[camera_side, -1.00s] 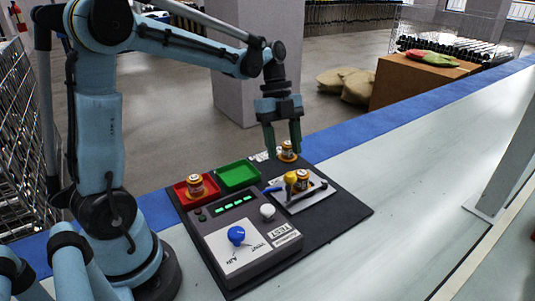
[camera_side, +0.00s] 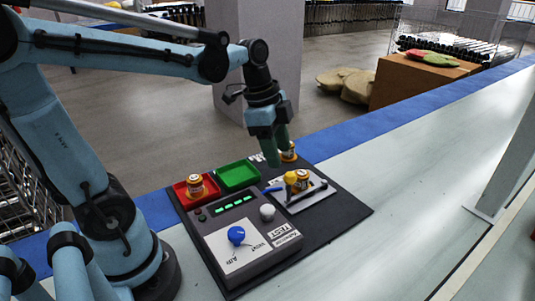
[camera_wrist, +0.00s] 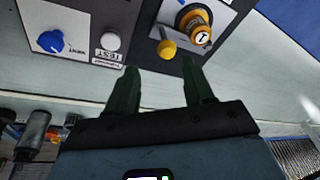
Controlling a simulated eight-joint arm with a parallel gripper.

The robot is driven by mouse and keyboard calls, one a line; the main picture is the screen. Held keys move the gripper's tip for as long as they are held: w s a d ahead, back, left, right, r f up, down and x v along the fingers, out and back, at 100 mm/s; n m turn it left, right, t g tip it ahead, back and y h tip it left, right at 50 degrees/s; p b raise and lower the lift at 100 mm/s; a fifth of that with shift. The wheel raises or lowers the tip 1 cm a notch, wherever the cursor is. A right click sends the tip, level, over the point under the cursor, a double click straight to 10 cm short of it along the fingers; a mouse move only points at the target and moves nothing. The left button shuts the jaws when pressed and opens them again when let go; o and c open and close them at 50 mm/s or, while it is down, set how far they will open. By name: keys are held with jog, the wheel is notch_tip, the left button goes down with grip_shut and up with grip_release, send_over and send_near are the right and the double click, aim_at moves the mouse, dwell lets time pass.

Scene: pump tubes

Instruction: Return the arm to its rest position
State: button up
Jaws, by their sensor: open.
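My gripper (camera_side: 276,155) is open and empty in the side view, raised above the back of the dark mat, beside a small orange-and-white tube (camera_side: 288,152) that it partly overlaps in the picture. I cannot tell whether they touch. In the wrist view my gripper's two green fingers (camera_wrist: 158,82) stand apart with nothing between them. A second tube (camera_side: 302,179) stands upright in the test fixture (camera_side: 308,199) with a yellow knob (camera_side: 290,178). A third tube (camera_side: 195,185) stands in the red tray (camera_side: 181,195). The green tray (camera_side: 238,176) is empty.
A grey control box (camera_side: 246,240) with a blue knob (camera_side: 236,234), a white button (camera_side: 267,212) and lit green segments sits at the mat's front. The pale table (camera_side: 420,150) to the right is clear. A pillar (camera_side: 515,150) stands at far right.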

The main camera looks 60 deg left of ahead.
jog(key=shift+s+d+f+n+t+y, duration=0.3)
jog(key=shift+s+n+t, duration=0.45)
jog(key=shift+n, duration=1.1)
jog(key=shift+s+d+f+n+t+y, duration=0.15)
jog(key=shift+s+d+n+t+y, duration=0.4)
jog(key=shift+n, duration=1.35)
jog(key=shift+s+d+f+n+t+y, duration=0.2)
jog(key=shift+s+n+t, duration=0.75)
jog(key=shift+n, duration=0.9)
jog(key=shift+w, duration=0.1)
